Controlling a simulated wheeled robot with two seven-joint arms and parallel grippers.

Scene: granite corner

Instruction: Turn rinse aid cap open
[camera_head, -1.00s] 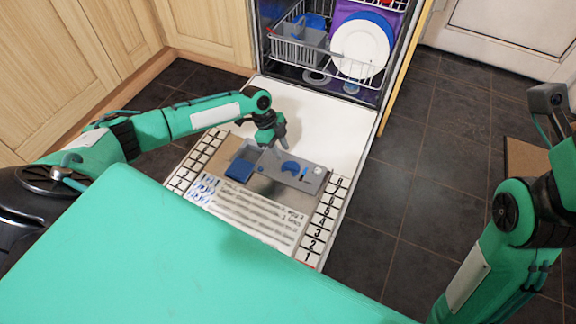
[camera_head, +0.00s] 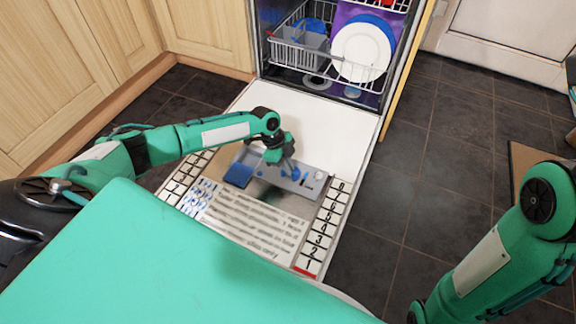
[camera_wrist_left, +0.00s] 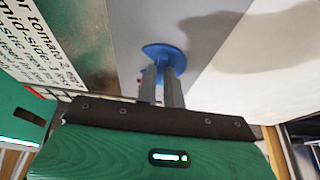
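The rinse aid cap is a round blue disc (camera_wrist_left: 168,55) on a grey strip in the left wrist view. In the head view it is partly hidden by my left gripper, on the grey dispenser panel (camera_head: 318,192) of the lowered door. My left gripper (camera_head: 290,170) points down at the cap. Its two fingers (camera_wrist_left: 160,76) are close together with a narrow gap, right at the cap. I cannot tell whether they touch or grip it. My right gripper is outside the views; only its arm shows at the right.
A blue square lid (camera_head: 239,173) lies left of the cap on the panel. The lowered white door (camera_head: 310,125) carries printed text and numbered strips. Behind it is a rack (camera_head: 288,54) with plates.

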